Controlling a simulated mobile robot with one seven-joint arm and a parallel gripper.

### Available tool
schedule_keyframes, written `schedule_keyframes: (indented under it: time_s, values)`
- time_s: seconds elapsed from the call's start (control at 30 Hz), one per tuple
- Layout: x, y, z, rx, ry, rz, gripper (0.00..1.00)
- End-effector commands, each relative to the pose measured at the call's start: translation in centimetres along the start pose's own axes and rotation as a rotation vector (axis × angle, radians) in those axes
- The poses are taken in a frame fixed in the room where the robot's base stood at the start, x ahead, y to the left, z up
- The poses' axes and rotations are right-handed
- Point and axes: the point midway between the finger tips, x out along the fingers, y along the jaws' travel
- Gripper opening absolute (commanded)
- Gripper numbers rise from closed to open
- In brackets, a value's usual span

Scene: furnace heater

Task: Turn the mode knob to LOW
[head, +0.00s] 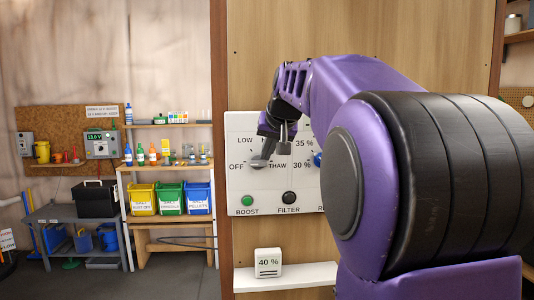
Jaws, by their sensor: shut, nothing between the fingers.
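The mode knob (257,163) is a grey knob on the white control panel (238,183). The labels LOW, OFF and THAW stand around it, LOW at its upper left, OFF at its left and THAW at its right. My gripper (270,148) is at the knob, just above and in front of it, and is shut with nothing in it. It hides part of the knob, so I cannot tell whether the fingers touch it or exactly where the knob points.
The panel also bears a green BOOST button (247,201), a black FILTER button (289,198) and a blue knob (317,160), partly behind my arm. A 40 % display box (268,263) stands on a white ledge (300,277) below. Shelves and bins are at the left.

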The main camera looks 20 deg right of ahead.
Motion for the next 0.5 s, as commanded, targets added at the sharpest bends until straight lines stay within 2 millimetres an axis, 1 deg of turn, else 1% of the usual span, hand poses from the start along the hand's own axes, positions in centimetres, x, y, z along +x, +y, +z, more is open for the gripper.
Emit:
schedule_keyframes:
  time_s: [0.5]
  values:
    - [0.17, -0.30, 0.46, 0.061, -0.003, -0.059, 0.00]
